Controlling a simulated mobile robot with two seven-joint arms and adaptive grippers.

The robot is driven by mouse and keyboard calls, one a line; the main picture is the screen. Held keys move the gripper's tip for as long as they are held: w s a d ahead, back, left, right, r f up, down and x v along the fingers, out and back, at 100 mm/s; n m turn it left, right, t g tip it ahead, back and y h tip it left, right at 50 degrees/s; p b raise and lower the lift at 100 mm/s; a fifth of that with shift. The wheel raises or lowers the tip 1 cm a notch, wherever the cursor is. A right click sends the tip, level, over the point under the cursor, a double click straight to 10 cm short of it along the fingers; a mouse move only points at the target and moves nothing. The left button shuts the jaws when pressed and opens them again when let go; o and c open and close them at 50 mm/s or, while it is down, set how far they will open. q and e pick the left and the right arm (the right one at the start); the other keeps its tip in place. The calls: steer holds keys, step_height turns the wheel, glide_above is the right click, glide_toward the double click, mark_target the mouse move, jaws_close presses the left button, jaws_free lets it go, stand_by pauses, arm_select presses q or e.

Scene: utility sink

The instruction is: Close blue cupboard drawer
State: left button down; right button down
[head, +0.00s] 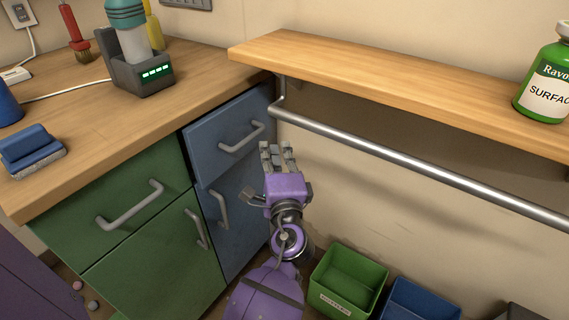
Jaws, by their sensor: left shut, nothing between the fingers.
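The blue cupboard drawer (228,134) is at the top of the blue unit, under the wooden counter, with a grey bar handle (242,138) on its front. Its front looks close to the cupboard face; I cannot tell exactly how far it stands out. My purple left gripper (278,148) is just right of the drawer, fingers pointing up and away, shut and empty. It appears apart from the handle. Below the drawer is a blue door (234,215) with its own handle, partly hidden by my gripper and arm. My right gripper is not in view.
A green drawer (115,200) and green door (160,260) are to the left. A metal rail (400,160) runs under a wooden shelf (390,80) on the right. Green (348,282) and blue bins (420,300) stand below. A charger (140,75) and blue brush (32,150) sit on the counter.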

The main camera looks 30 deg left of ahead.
arm_select(q)
steer(key=shift+w+a+r, duration=0.1)
steer(key=shift+a+r, duration=0.1)
steer(key=shift+a, duration=0.55)
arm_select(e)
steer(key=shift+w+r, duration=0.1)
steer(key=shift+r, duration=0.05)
arm_select(q)
steer(key=shift+a, duration=0.1)
steer(key=a, duration=0.3)
steer(key=shift+w+a+p, duration=0.1)
steer(key=shift+a+p, duration=0.3)
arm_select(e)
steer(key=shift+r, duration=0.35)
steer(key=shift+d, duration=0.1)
